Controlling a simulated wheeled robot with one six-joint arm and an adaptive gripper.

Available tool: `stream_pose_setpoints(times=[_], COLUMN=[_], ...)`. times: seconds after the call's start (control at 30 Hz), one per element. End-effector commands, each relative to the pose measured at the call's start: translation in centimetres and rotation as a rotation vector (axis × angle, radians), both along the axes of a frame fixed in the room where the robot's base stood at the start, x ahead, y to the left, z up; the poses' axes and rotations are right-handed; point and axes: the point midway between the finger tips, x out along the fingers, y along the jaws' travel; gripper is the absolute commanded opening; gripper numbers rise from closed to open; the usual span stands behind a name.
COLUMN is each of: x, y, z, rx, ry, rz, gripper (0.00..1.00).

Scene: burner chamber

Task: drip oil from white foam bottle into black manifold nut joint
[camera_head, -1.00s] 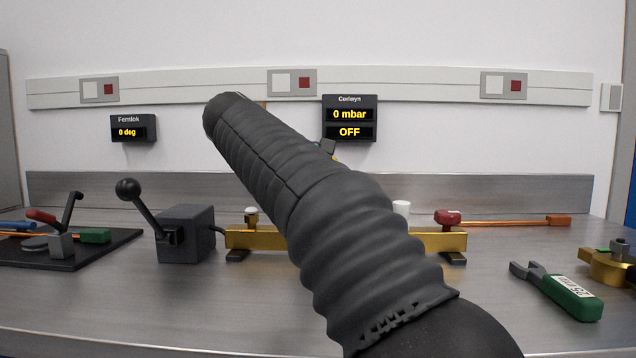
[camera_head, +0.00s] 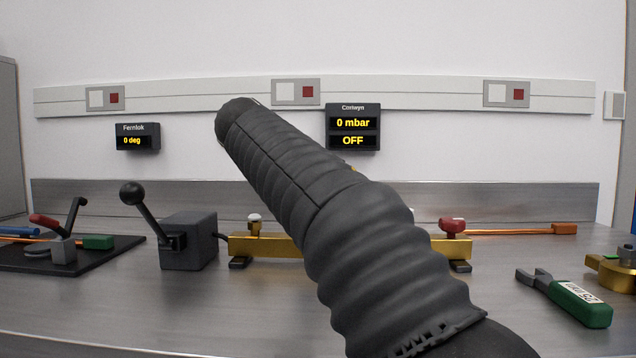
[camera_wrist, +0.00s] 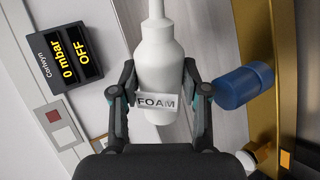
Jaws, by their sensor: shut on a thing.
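A white bottle (camera_wrist: 160,60) with a FOAM label and a narrow nozzle shows in the wrist view. My gripper (camera_wrist: 160,98) is shut on it, one finger on each side of the label. The brass manifold (camera_head: 268,246) lies along the bench in the head view, its middle hidden behind my arm. In the wrist view the brass bar (camera_wrist: 255,30) runs down the right side, apart from the bottle. I cannot make out the black nut joint in either view. My gripper and the bottle are hidden in the head view.
A red knob (camera_head: 452,225) tops the manifold's right end. The Corlwyn display (camera_head: 352,128) reads OFF.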

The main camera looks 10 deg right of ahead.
Motion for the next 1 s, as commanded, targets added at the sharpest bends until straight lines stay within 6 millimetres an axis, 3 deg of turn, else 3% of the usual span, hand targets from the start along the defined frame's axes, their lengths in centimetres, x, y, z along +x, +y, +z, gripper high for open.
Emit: stream_pose_setpoints(times=[1.0], x=[-0.2], y=[-0.3], z=[1.5], rx=[0.161], ry=[-0.143], rz=[0.000], gripper=[0.00])
